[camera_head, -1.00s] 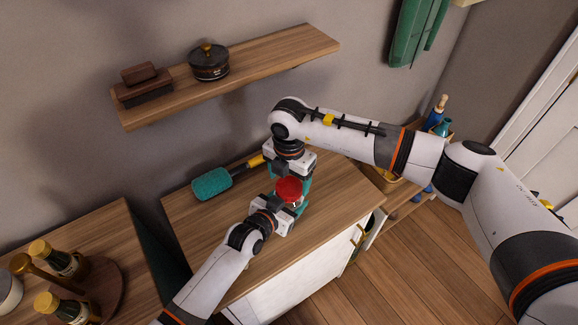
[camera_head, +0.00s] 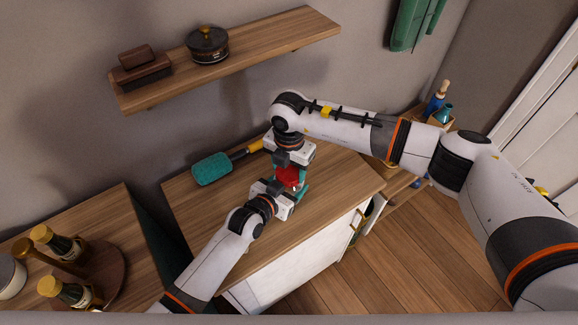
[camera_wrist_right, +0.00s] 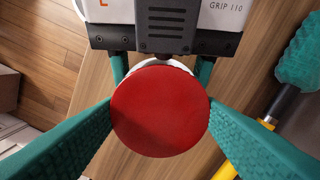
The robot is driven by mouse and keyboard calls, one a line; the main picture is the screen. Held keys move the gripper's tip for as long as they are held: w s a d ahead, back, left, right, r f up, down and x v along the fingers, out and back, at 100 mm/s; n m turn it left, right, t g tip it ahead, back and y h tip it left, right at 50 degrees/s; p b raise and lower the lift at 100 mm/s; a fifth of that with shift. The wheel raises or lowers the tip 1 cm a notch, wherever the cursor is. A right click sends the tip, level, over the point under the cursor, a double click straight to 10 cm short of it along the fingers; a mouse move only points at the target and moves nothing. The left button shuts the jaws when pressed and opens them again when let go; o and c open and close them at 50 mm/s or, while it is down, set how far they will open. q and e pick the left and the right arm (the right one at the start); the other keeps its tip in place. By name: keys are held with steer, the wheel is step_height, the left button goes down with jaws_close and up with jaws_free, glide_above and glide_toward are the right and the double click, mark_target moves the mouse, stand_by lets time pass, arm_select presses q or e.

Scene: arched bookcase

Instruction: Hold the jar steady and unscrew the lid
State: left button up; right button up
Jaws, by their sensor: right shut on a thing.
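The jar's round red lid (camera_head: 290,177) is above the cabinet top, partly covered by my grippers; it fills the middle of the right wrist view (camera_wrist_right: 160,108). Only a pale rim of the jar (camera_wrist_right: 160,64) shows behind the lid. My right gripper (camera_wrist_right: 160,112) has its teal fingers closed on opposite sides of the lid. My left gripper (camera_head: 284,190) comes from the front left, its fingers on both sides of the jar below the lid. The jar's lower part is hidden, so I cannot tell whether it touches the cabinet top.
A teal brush (camera_head: 213,168) lies on the wooden cabinet top (camera_head: 215,215), left of the grippers. A wall shelf (camera_head: 245,52) holds a dark pot (camera_head: 207,45) and a brown brush (camera_head: 144,70). Bottles (camera_head: 65,248) stand on the left counter. The cabinet top's front left is clear.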

steer(key=n, duration=0.9)
steer(key=shift+n, duration=0.3)
steer(key=o, duration=1.1)
steer(key=shift+r, duration=0.1)
